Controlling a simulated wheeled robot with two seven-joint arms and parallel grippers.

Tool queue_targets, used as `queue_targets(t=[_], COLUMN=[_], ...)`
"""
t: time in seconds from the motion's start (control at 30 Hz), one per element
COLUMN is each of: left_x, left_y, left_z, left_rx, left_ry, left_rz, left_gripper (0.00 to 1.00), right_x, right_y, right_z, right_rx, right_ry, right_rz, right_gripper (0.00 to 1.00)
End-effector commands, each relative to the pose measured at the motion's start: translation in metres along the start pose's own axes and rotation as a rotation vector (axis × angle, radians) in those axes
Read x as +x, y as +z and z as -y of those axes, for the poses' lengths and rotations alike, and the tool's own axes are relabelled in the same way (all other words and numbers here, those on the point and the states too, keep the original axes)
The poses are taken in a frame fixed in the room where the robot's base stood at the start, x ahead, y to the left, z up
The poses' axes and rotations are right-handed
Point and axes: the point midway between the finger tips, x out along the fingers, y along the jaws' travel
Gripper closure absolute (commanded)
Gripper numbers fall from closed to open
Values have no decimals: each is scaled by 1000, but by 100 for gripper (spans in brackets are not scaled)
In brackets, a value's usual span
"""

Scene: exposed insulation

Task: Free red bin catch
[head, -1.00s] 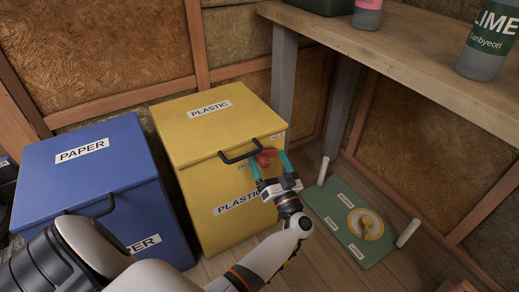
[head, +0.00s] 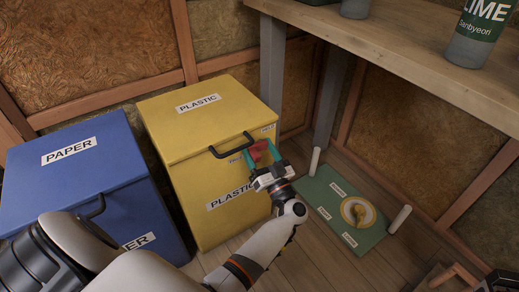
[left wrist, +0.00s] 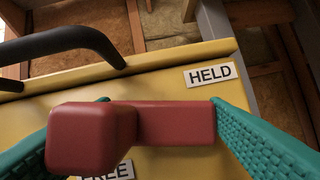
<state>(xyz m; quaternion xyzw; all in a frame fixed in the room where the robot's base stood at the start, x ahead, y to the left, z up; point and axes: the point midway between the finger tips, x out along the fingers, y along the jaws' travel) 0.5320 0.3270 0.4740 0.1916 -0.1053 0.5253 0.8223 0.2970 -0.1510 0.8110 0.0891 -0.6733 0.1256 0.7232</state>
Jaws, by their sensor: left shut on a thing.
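The yellow bin (head: 195,130) is closed, with a black handle (head: 232,148) on its front. The red catch (head: 258,150) sits on the bin's front to the right of the handle. In the left wrist view the catch (left wrist: 175,122) has a raised block at its left end and a bar running right. A HELD label (left wrist: 210,76) is above the bar's right end; a FREE label (left wrist: 108,172) is below, partly hidden by the block. My left gripper (head: 262,156) is shut on the catch, with teal fingers either side. My right gripper is not in view.
A blue paper bin (head: 85,170) stands left of the yellow bin. A green board (head: 335,205) with a yellow round dial and white posts lies on the floor at right. A wooden table (head: 400,40) with bottles stands above. A partly visible item (head: 455,275) at lower right is unclear.

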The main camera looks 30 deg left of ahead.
Motion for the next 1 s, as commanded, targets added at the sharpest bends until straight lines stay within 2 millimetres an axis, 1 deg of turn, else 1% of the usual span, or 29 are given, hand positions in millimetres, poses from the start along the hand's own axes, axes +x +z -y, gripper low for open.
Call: queue_targets(t=[0.1, 0.23, 0.6, 0.63, 0.73, 1.0], left_x=[-2, -2, -2, -2, -2, -2], left_y=[-3, -5, -5, -5, -5, -5], left_z=[1, 1, 1, 1, 1, 1], left_rx=[-97, -179, -207, -207, -206, -205], left_ry=[41, 75, 85, 85, 84, 84], left_rz=[-5, -4, -1, -1, -1, 0], left_gripper=[55, 55, 55, 27, 11, 10], right_x=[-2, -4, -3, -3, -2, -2], right_y=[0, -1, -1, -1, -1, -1], right_z=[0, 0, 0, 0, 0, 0], right_rx=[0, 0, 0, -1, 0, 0], right_ry=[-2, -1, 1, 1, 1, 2], right_rz=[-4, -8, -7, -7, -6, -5], right_gripper=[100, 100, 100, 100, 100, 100])
